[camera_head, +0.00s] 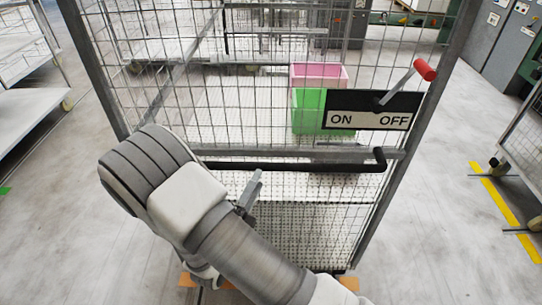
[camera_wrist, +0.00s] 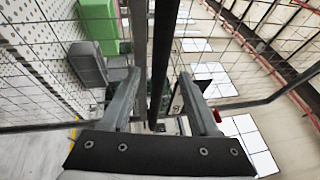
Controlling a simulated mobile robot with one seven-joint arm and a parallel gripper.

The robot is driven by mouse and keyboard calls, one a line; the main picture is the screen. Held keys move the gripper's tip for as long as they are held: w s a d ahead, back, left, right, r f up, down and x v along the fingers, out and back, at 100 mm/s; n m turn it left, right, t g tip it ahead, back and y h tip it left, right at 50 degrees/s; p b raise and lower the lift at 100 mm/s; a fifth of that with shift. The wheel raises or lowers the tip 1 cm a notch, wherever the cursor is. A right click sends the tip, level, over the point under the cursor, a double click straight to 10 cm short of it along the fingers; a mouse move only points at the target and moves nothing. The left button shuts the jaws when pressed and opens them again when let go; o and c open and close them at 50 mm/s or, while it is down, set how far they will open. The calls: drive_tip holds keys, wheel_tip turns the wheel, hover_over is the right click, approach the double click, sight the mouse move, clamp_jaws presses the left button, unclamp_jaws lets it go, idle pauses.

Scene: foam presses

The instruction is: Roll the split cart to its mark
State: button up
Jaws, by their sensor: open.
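The split cart (camera_head: 210,60) is a tall grey wire-mesh cage on wheels, straight ahead in the head view. A black push handle (camera_head: 300,167) runs across its near side, with a bent end at the right. A black ON/OFF plate (camera_head: 360,121) with a red-tipped lever (camera_head: 425,70) is at its right side; the lever leans toward OFF. My gripper (camera_head: 252,188) is at the handle, partly hidden by my arm. In the wrist view, my gripper (camera_wrist: 160,82) is open, with the dark handle bar (camera_wrist: 163,50) between its fingers. I cannot tell whether they touch it.
A green bin (camera_head: 310,112) and a pink bin (camera_head: 318,75) show through the mesh. Yellow floor lines (camera_head: 510,212) lie at the right beside another mesh cart (camera_head: 525,145). Orange floor marking (camera_head: 187,281) shows below the cart. White shelving (camera_head: 30,115) stands left, with free floor between.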

sight(271, 157)
drive_tip(key=x, duration=0.9)
drive_tip(key=shift+w+d+p, duration=0.15)
drive_tip(key=shift+w+p, duration=0.1)
drive_tip(key=shift+p, duration=0.1)
clamp_jaws()
idle(0.8)
